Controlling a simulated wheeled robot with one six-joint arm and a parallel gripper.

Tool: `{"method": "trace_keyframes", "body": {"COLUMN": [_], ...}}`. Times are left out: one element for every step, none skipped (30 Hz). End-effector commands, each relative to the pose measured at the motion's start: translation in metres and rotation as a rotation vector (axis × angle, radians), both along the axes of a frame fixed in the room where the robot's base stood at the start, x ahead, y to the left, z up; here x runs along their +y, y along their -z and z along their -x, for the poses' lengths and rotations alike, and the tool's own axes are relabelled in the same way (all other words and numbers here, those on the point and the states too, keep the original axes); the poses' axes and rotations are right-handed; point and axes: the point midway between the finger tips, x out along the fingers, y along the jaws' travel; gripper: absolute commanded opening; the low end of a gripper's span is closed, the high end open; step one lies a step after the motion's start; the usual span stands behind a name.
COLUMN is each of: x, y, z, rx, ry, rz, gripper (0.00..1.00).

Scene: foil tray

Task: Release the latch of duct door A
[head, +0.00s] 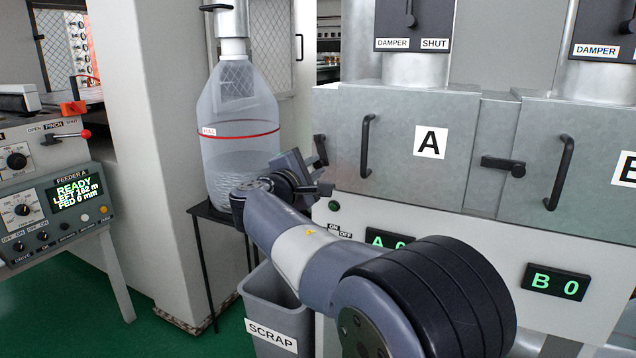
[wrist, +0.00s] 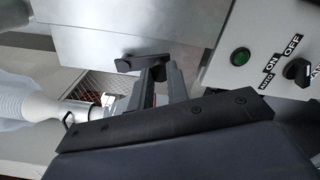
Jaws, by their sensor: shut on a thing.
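Duct door A (head: 395,155) is a grey metal door with a white "A" label and a black bar handle (head: 366,146). It looks closed. Its black latch (head: 320,151) is at the door's left edge; in the wrist view the latch (wrist: 130,64) is a short dark lever against the metal. My gripper (wrist: 159,74) is shut on the latch, with its fingertips at one end of the lever. In the head view my wrist partly hides this spot, and the exact contact is hard to see.
A second latch (head: 503,165) sits between doors A and B. A clear jug (head: 235,140) stands on a stand left of my arm, with a grey scrap bin (head: 272,315) below. A green button (wrist: 240,57) and a black switch (wrist: 297,71) are close to my gripper.

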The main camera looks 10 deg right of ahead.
Motion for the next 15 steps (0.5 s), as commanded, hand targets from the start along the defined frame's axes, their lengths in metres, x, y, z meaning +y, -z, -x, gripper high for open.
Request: {"method": "trace_keyframes", "body": {"x": [0.0022,0.0029,0.0039,0.0047,0.0053,0.0062,0.0069,0.0075,0.0081,0.0086,0.0091,0.0096,0.0099,0.0102,0.0106], "y": [0.0061,0.0061,0.0061,0.0058,0.0056,0.0057,0.0056,0.0054,0.0052,0.0051,0.0051,0.0048,0.0045,0.0042,0.004], "z": [-0.0014,-0.002,-0.0027,-0.0033,-0.0039,-0.0045,-0.005,-0.0054,-0.0059,-0.0062,-0.0066,-0.007,-0.0072,-0.0074,-0.0077], "rx": [-0.021,-0.033,-0.049,-0.06,-0.072,-0.084,-0.093,-0.102,-0.112,-0.119,-0.125,-0.133,-0.138,-0.143,-0.148], "ry": [-0.001,-0.001,-0.001,0.0,-0.001,-0.001,-0.001,-0.001,0.0,0.0,0.0,0.0,0.0,-0.001,-0.001], "rz": [-0.03,-0.048,-0.071,-0.085,-0.1,-0.118,-0.13,-0.143,-0.158,-0.167,-0.176,-0.187,-0.194,-0.199,-0.206], "gripper": [0.0,0.0,0.0,0.0,0.0,0.0,0.0,0.0,0.0,0.0,0.0,0.0,0.0,0.0,0.0]}}
